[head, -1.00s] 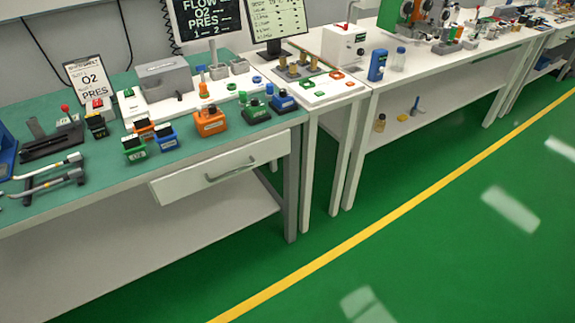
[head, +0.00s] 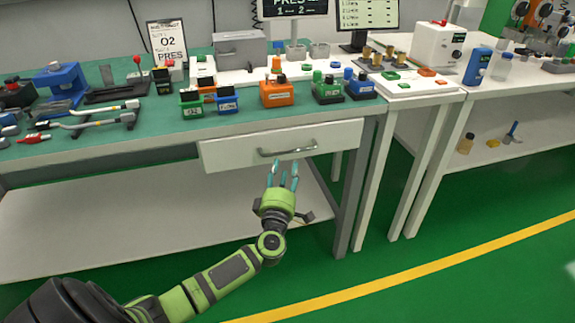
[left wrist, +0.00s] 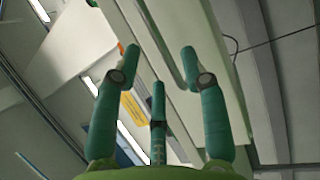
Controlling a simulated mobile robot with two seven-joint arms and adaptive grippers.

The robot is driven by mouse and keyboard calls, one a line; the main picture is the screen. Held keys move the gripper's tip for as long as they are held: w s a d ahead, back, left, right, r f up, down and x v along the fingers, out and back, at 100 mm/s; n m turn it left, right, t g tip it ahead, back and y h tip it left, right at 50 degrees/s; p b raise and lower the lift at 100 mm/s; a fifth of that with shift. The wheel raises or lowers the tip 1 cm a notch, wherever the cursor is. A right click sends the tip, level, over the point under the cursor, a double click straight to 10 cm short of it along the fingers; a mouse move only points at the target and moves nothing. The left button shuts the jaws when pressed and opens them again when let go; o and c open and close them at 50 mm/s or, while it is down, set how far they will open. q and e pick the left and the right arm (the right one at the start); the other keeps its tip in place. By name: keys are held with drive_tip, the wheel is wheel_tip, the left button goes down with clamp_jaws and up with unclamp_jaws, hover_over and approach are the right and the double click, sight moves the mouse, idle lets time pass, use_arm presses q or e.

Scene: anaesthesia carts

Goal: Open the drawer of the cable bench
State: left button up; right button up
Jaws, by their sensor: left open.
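The cable bench has a teal top (head: 120,143) and a white drawer (head: 225,153) under its front edge. The drawer looks shut or nearly so. Its grey bar handle (head: 287,151) runs across the front. My left gripper (head: 282,170) is open and empty, with teal fingers pointing up toward the handle from just below and in front of it. In the left wrist view the open fingers (left wrist: 160,60) point toward the handle (left wrist: 162,45) and the pale drawer front (left wrist: 212,55). I cannot tell whether they touch the handle. My right gripper is not in view.
Green, blue and orange boxes (head: 277,93) stand on the bench above the drawer. Grey-handled tools (head: 95,120) lie at the left. A lower shelf (head: 100,220) and a bench leg (head: 364,185) are near my arm. The green floor in front is clear.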

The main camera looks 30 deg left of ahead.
sight(287, 152)
use_arm(q)
drive_tip(key=shift+n, duration=0.4)
drive_tip(key=x, duration=0.3)
drive_tip(key=b+x, duration=0.1)
drive_tip(key=x, duration=0.3)
drive_tip(key=shift+w+a+r, duration=0.1)
drive_tip(key=shift+a+r, duration=0.1)
drive_tip(key=shift+r, duration=0.1)
clamp_jaws()
